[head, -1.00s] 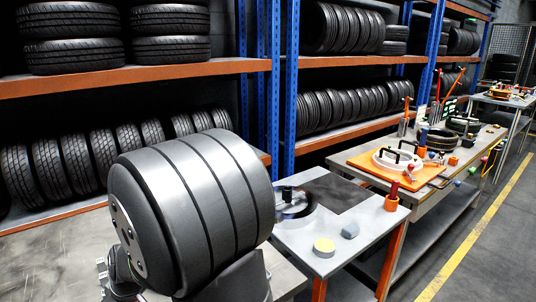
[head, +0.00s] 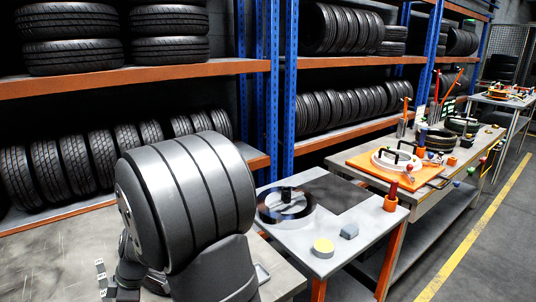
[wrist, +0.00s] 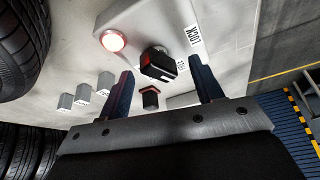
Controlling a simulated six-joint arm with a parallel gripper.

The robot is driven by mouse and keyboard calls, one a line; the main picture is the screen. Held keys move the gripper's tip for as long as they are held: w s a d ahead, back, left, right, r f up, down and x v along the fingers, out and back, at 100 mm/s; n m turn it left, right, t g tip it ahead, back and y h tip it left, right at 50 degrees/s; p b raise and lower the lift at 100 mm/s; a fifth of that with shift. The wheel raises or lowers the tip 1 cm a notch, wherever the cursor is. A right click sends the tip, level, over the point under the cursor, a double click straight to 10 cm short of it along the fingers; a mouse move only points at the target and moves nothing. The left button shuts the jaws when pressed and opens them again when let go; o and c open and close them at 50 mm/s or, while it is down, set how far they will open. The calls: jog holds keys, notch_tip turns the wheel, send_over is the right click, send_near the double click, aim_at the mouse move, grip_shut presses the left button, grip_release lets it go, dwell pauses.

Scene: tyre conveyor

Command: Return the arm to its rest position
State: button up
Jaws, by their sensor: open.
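My gripper (wrist: 165,84) shows in the wrist view with its two dark blue fingers well apart and nothing held between them. Beyond the fingers is a pale panel (wrist: 225,60) with a lit red button (wrist: 113,41), a black rotary switch (wrist: 158,64) beside the word LOCK, and a smaller black and red piece (wrist: 150,97). I cannot tell the distance to them. In the head view my thick grey arm fills the lower left, and my gripper cannot be made out there.
Three small grey blocks (wrist: 83,93) stand to the left in the wrist view, near a tyre (wrist: 22,45). Tyre racks (head: 180,75) stand behind.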

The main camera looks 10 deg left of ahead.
jog(key=shift+n+g, duration=0.3)
jog(key=shift+n, duration=0.5)
